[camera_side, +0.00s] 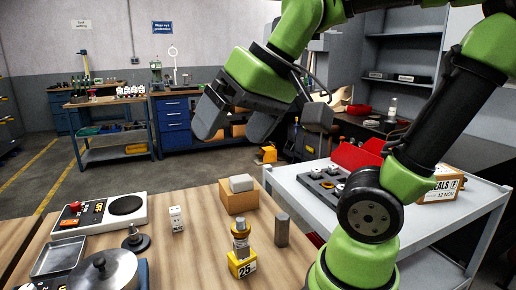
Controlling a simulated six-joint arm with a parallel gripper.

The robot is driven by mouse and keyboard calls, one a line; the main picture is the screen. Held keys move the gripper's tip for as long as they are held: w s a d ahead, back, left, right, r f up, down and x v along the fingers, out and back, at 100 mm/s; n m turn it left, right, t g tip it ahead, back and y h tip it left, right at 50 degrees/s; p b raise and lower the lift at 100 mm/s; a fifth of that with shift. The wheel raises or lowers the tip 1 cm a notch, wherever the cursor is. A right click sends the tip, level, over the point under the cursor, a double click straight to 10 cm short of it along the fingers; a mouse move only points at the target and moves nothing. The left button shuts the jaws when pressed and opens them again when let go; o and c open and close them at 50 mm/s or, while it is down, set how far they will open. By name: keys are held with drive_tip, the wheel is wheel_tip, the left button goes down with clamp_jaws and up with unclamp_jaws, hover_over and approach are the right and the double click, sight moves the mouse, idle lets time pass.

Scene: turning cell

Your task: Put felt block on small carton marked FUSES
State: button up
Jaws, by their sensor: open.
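A pale grey block (241,183), which looks like the felt block, rests flat on top of a small brown carton (239,203) on the wooden table. No lettering can be read on this carton's visible sides, so I cannot tell if it is the one marked FUSES. My gripper (236,124) is open and empty, with its two dark fingers apart. It hangs in the air above the carton and block, clear of both.
A dark grey upright block (282,230) and a yellow-based item marked 25 (242,258) stand in front of the carton. A carton marked SEALS (447,184) is on the grey cart.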

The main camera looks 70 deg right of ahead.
drive_tip(key=shift+t+y, duration=0.4)
drive_tip(key=shift+t, duration=0.1)
drive_tip(key=s, duration=0.1)
drive_tip(key=s+a+f, duration=0.2)
drive_tip(key=s, duration=0.1)
drive_tip(key=shift+f, duration=0.2)
